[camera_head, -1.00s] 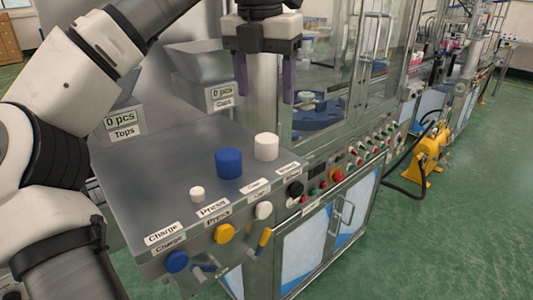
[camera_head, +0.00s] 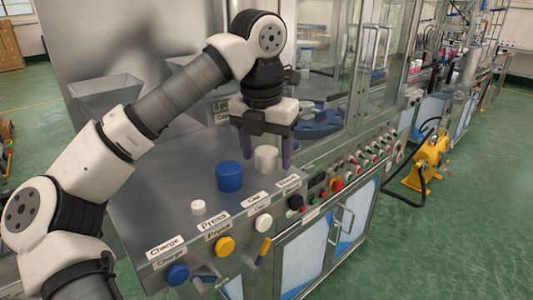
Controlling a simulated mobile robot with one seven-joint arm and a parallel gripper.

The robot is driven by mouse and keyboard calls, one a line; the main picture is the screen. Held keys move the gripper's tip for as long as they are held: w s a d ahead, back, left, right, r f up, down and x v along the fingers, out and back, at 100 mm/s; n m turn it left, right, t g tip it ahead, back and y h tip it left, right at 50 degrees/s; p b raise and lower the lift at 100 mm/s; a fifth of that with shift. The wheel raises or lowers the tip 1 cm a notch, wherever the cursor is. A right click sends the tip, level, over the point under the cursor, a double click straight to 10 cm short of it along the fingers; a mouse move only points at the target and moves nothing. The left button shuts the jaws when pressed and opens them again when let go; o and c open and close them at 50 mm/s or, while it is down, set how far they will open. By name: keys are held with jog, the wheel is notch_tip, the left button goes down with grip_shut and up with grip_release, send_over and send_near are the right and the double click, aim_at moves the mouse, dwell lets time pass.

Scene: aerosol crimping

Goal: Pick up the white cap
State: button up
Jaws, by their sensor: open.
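A larger white cylindrical cap (camera_head: 266,160) stands upright at the right of the grey metal worktop. My gripper (camera_head: 266,160) is right over it, pointing down, with its dark purple fingers open, one on each side of the cap. I cannot tell whether the fingers touch it. A small white cylinder (camera_head: 198,208) stands near the front edge of the worktop. A blue cylinder (camera_head: 229,177) stands between the two white ones, close to the left finger.
The worktop (camera_head: 165,200) has a front panel with a blue knob (camera_head: 178,274), a yellow knob (camera_head: 225,246) and a white knob (camera_head: 263,223). A glass cabinet stands behind. A metal bin (camera_head: 105,95) is at the back left. The left worktop is clear.

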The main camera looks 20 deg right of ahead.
jog(key=shift+c, duration=0.4)
jog(key=c, duration=0.9)
jog(key=shift+r, duration=0.1)
